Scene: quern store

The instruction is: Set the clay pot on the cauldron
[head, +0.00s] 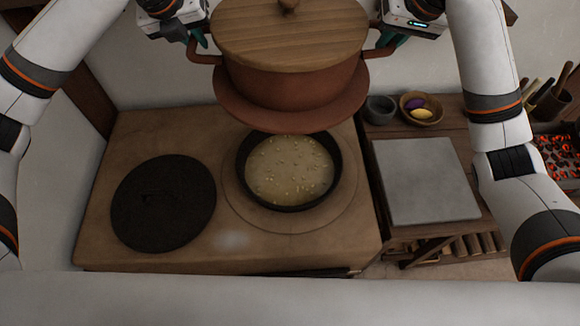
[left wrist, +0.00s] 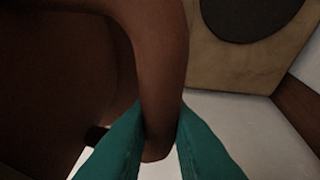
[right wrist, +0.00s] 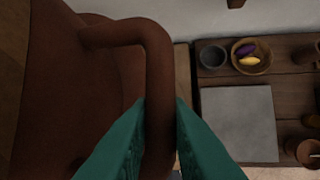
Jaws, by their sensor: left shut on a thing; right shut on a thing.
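The clay pot (head: 290,85) is reddish brown with a wooden lid (head: 290,40), held level in the air in the head view. My left gripper (head: 197,42) is shut on its left handle, which fills the middle of the left wrist view (left wrist: 165,80). My right gripper (head: 388,42) is shut on its right handle, also in the right wrist view (right wrist: 158,90). The open cauldron (head: 290,172) sits in the stove top, below the pot in the picture, holding pale liquid with bits floating in it. The pot's base overlaps the cauldron's back rim in the picture; they look apart.
A round black lid (head: 163,203) lies on the stove (head: 120,135), left of the cauldron. To the right, a side table carries a grey slab (head: 425,180), a small grey bowl (head: 380,109) and a basket (head: 422,109) with purple and yellow things. Glowing coals (head: 558,155) lie at the far right.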

